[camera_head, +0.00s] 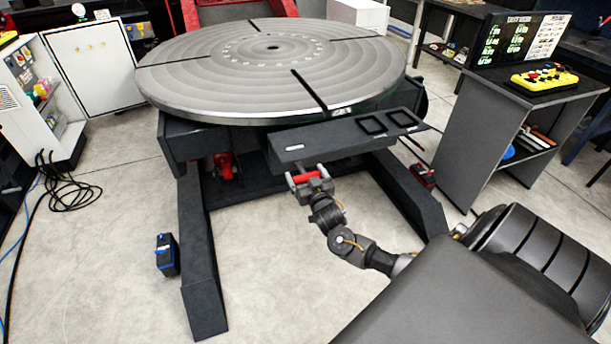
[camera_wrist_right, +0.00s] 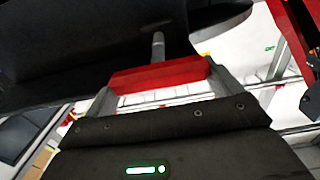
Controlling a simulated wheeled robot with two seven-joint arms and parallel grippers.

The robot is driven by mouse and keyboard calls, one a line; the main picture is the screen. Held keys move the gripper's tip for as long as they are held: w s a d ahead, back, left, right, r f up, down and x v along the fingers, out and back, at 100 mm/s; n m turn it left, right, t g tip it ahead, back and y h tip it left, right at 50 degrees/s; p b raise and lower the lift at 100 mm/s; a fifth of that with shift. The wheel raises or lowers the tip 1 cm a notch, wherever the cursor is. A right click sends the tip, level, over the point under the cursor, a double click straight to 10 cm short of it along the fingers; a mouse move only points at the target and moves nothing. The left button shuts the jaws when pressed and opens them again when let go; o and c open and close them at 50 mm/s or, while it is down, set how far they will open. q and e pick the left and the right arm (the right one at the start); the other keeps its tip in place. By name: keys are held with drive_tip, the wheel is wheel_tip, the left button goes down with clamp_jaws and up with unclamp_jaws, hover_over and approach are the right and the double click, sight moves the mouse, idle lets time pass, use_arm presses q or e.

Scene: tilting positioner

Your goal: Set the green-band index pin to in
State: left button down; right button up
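My right gripper (camera_head: 307,178) is at the front of the positioner, just below the edge of its dark front box (camera_head: 340,140). Its fingers sit at both ends of a red handle (camera_wrist_right: 160,76) and appear to close on it. A short grey pin shaft (camera_wrist_right: 158,46) runs from this handle to the dark body above. The handle also shows in the head view (camera_head: 306,176). No green band can be made out on the pin, so its band colour cannot be told. My left gripper is not in view.
The large round positioner table (camera_head: 270,68) lies above the box, on dark splayed legs (camera_head: 200,250). A blue-black case (camera_head: 167,255) stands on the floor at left. A grey stand (camera_head: 520,130) with a yellow pendant (camera_head: 545,79) is at right.

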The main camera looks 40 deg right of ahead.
sight(301, 167)
drive_tip(key=c, duration=0.6)
drive_tip(key=b+x, duration=0.2)
drive_tip(key=x, duration=0.1)
drive_tip(key=shift+w+d+f, duration=0.1)
drive_tip(key=shift+w+d, duration=0.05)
drive_tip(key=shift+w, duration=0.35)
drive_tip(key=shift+r, duration=0.2)
drive_tip(key=o, duration=1.1)
drive_tip(key=shift+w+f, duration=0.1)
drive_tip(key=shift+f, duration=0.05)
